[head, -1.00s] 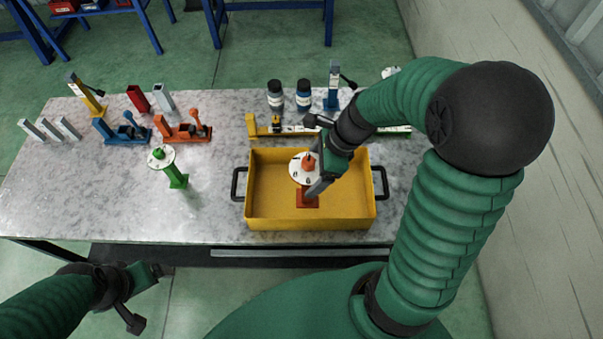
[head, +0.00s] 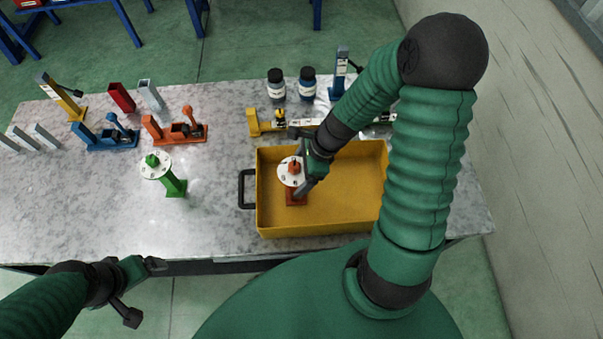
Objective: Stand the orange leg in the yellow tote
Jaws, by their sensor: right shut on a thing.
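The orange leg (head: 296,198) stands about upright inside the yellow tote (head: 345,222), in its left part. It has an orange square foot, a white round plate near its top and an orange knob above that. My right gripper (head: 303,172) is shut on the leg from its right side, and its fingers partly hide the shaft. The foot appears at or close to the tote floor; I cannot tell if it touches. My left gripper (head: 147,291) is open and empty in front of the table's near edge.
A green leg (head: 175,186) with a white plate stands left of the tote. Two jars (head: 277,86) and a yellow-ended bar (head: 255,122) are behind the tote. My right arm hides the tote's right side.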

